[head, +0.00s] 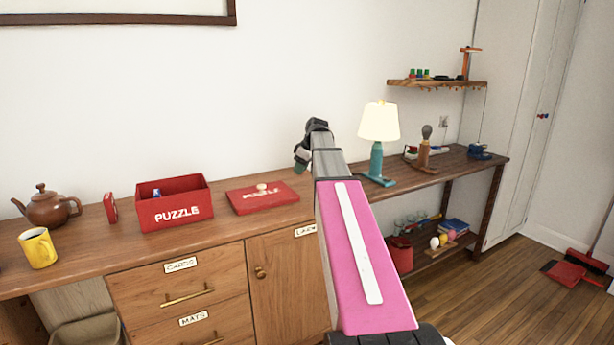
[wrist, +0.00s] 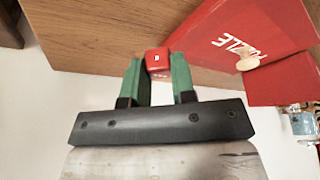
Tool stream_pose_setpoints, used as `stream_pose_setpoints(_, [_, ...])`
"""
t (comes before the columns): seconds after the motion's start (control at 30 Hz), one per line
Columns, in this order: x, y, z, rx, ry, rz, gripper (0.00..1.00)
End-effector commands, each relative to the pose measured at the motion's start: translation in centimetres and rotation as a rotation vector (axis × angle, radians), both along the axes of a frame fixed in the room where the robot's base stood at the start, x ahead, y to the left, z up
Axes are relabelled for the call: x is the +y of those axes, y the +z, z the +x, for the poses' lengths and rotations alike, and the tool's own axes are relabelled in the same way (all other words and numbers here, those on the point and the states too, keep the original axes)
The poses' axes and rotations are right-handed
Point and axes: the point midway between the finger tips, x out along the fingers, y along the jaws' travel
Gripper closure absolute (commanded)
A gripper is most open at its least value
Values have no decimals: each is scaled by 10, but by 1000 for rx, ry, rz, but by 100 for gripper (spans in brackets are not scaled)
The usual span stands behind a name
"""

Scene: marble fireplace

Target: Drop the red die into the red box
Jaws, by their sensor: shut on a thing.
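The red box (head: 180,212), marked PUZZLE, stands open on the wooden sideboard in the head view. A small blue thing (head: 157,193) shows inside it. A red lid (head: 240,206) with a pale knob lies flat to the right of the box. My gripper (head: 301,163) is in the air above and behind the lid, right of the box. In the wrist view its green fingers are shut on the red die (wrist: 157,60), which has white marks. The die cannot be made out in the head view. The lid also shows in the wrist view (wrist: 215,48).
A brown teapot (head: 48,208), a yellow mug (head: 38,248) and a small red upright case (head: 110,208) stand left of the box. A lit lamp (head: 376,160) stands right of my gripper. A wall shelf (head: 440,84) is at the upper right.

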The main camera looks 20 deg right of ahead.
Motion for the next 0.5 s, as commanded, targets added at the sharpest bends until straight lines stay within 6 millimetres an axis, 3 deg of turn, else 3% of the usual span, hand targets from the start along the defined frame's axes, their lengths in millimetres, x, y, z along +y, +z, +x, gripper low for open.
stream_pose_setpoints(0.2, [41,27,-22,-1,2,0,98])
stream_pose_setpoints(0.5, [68,45,-35,0,1,0,98])
